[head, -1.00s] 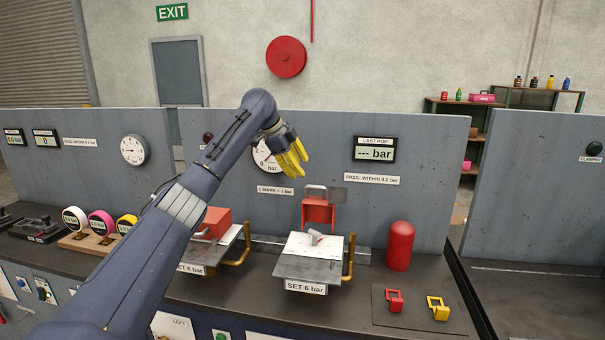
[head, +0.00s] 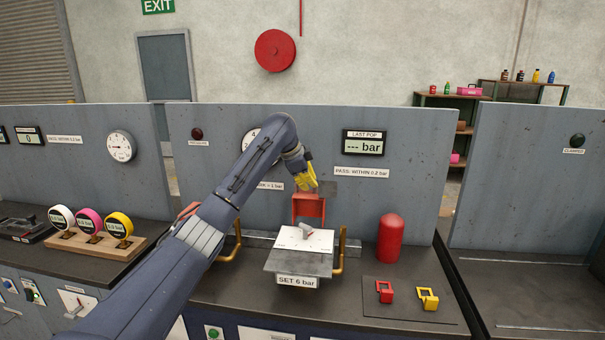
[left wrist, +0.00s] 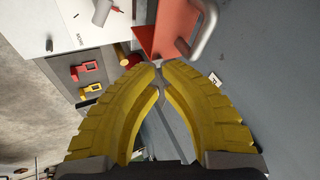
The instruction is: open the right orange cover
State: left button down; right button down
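The right orange cover (head: 309,206) stands upright at the back of the white panel (head: 305,240), with a grey lever (head: 305,231) exposed in front of it. In the left wrist view the cover (left wrist: 160,32) and its grey handle (left wrist: 205,35) lie just beyond the fingertips. My left gripper (head: 309,182) is just above and behind the cover's top edge. In the left wrist view its yellow fingers (left wrist: 159,70) curve together with their tips nearly meeting and nothing between them. My left arm hides most of the left station. My right gripper is out of view.
A red cylinder (head: 390,239) stands right of the panel. A red tag (head: 384,291) and a yellow tag (head: 428,299) lie on a dark mat in front. Copper-coloured pipes (head: 339,252) flank the panel. The grey backboard (head: 400,180) rises close behind the gripper.

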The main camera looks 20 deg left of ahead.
pick_arm(q)
jog(key=w+a+r+n+t+y, duration=0.1)
jog(key=a+r+n+t+y, duration=0.35)
jog(key=n, duration=1.05)
jog(key=w+a+f+g, duration=0.1)
jog(key=w+f, duration=0.4)
jog(key=w, duration=0.2)
jog(key=shift+w+a+f+n, duration=0.2)
jog(key=shift+a+n, duration=0.1)
